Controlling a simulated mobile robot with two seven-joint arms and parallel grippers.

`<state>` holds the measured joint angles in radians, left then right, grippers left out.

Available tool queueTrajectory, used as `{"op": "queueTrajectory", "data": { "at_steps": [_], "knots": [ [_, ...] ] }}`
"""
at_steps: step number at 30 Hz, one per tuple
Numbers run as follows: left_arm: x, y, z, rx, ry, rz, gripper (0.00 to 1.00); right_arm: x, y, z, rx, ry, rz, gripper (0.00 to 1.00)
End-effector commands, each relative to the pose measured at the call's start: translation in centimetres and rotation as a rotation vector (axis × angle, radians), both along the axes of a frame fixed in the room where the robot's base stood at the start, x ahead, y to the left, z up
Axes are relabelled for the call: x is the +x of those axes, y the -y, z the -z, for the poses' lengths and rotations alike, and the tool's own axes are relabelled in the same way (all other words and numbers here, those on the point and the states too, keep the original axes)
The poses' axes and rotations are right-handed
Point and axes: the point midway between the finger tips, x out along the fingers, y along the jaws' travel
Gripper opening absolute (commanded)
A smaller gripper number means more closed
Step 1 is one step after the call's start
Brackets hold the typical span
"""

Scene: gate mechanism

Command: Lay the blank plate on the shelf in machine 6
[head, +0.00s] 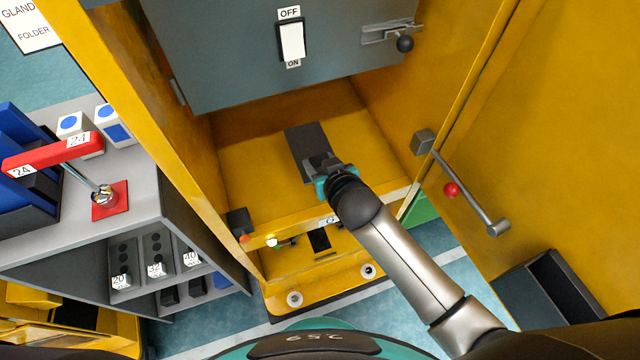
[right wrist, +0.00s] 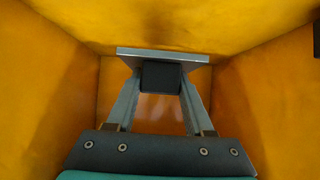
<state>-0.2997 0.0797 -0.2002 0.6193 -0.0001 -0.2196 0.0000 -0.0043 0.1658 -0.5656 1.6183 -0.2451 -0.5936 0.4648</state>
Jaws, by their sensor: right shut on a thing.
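The blank plate (head: 306,140) is a flat dark grey rectangle inside the yellow machine's open bay, over the yellow shelf (head: 250,155). My right gripper (head: 318,165) is shut on the plate's near end. In the right wrist view the plate (right wrist: 190,56) shows edge-on, with a dark block between the fingertips (right wrist: 160,76). I cannot tell whether the plate touches the shelf or hangs just above it. The small label (head: 331,220) on the shelf's front edge is too small to read surely. My left gripper is not in view.
A grey panel (head: 220,60) with an OFF/ON switch (head: 291,40) and a black-knobbed latch (head: 404,43) hangs above the bay. Yellow walls bound both sides. A grey cabinet (head: 150,190) with a red lever stands at left.

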Motion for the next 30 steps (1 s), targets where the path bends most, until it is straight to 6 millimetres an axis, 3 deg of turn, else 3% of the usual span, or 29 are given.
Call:
{"op": "queueTrajectory", "data": {
  "at_steps": [3,10,18,30],
  "knots": [
    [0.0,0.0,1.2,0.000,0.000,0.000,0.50,0.2,-0.1,2.4,0.003,0.006,-0.001,0.00],
    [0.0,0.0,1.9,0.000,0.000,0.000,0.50,0.2,-0.1,4.1,0.003,0.006,0.000,0.00],
    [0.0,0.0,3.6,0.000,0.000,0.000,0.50,0.2,-0.1,7.7,0.003,0.006,-0.001,0.00],
    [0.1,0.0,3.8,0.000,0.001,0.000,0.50,0.2,-0.1,8.0,0.004,0.007,0.000,0.00]
  ]
}}
